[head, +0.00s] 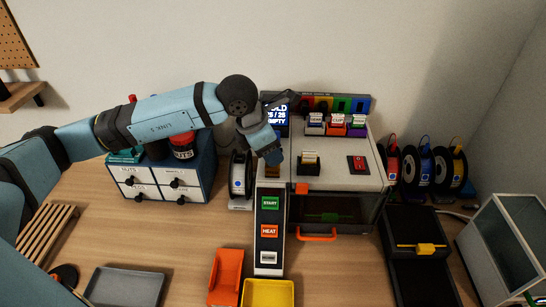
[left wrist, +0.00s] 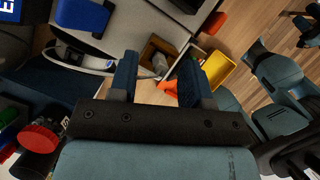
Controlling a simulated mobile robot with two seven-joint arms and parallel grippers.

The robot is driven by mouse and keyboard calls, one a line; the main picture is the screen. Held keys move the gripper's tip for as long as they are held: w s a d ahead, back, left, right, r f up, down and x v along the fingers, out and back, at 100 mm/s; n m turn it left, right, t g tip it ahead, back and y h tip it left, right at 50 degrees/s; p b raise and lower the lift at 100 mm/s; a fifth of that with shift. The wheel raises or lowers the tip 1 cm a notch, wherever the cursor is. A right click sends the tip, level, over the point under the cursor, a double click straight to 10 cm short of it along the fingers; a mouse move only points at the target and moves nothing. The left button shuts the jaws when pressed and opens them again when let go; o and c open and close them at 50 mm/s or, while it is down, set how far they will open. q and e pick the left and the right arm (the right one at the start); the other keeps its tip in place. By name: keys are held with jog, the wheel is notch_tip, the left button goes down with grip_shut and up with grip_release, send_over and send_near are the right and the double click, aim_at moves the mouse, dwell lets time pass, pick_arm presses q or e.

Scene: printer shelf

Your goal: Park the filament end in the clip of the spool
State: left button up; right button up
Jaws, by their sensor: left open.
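A spool (head: 238,178) with a white face and black rim stands upright between the drawer cabinet and the printer. In the left wrist view, what looks like its pale, dark-rimmed side (left wrist: 80,57) is left of the fingers. My left gripper (head: 268,155) is above and right of the spool, close to the printer's left front corner. In the left wrist view its two blue fingers (left wrist: 157,82) are apart, with nothing gripped between them. I cannot make out the filament end or the clip. My right gripper does not show in the head view.
The printer (head: 330,165) has a button panel (head: 269,228) before it. Left stands a drawer cabinet (head: 160,182); right are several upright spools (head: 419,167). An orange tray (head: 226,277), a yellow bin (head: 268,293) and a grey tray (head: 124,287) lie in front. Bare table lies left of the panel.

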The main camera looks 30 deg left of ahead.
pick_arm(q)
jog(key=shift+f, duration=0.1)
jog(key=shift+c, duration=0.3)
grip_shut()
